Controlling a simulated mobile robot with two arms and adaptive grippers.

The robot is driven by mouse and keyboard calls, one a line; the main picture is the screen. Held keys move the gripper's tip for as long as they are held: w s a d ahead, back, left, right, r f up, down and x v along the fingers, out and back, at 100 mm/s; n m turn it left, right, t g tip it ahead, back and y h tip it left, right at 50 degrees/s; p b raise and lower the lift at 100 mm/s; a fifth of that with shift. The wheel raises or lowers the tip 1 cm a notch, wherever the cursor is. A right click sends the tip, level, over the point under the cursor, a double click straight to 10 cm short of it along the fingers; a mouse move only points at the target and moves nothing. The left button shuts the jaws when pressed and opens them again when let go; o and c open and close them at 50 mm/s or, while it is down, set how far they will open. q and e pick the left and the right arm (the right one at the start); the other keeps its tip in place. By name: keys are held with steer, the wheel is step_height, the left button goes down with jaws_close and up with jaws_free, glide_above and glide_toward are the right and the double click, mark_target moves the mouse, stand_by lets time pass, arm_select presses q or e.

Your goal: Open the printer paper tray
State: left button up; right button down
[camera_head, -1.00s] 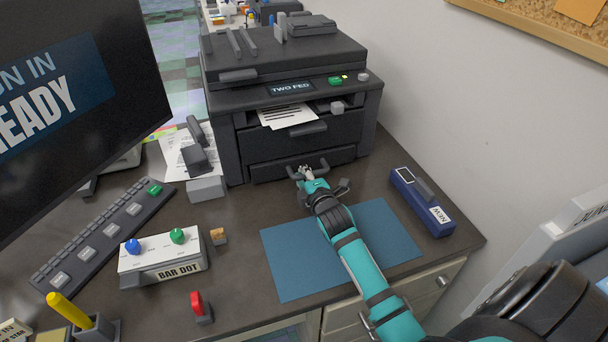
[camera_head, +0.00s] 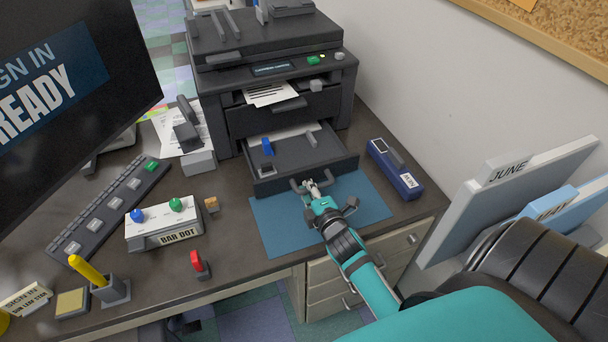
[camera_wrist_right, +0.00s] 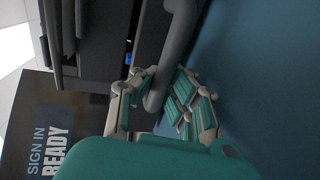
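The dark grey printer (camera_head: 272,75) stands at the back of the desk. Its lower paper tray (camera_head: 345,168) is pulled well out toward me, showing its inside with a pale sheet at the back, a blue guide (camera_head: 267,147) and grey guides. My right gripper (camera_head: 311,186) is at the handle on the tray's front. In the right wrist view, the grey handle (camera_wrist_right: 178,45) runs between the fingers of my right gripper (camera_wrist_right: 160,92), which are closed around it. My left gripper is not in view.
A blue mat (camera_head: 275,235) lies below the tray front. A navy box (camera_head: 395,168) lies to the right, near the wall. A button box (camera_head: 163,225), keyboard (camera_head: 110,210) and monitor (camera_head: 70,80) stand left. A June board (camera_head: 525,190) is at the right.

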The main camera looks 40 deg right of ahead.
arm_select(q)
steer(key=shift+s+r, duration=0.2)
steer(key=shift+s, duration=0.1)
arm_select(e)
steer(key=shift+v, duration=0.8)
steer(key=c, duration=1.3)
jaws_free()
steer(key=shift+f, duration=0.1)
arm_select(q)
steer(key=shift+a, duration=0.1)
arm_select(e)
steer(key=shift+s, duration=0.1)
steer(key=v, duration=1.2)
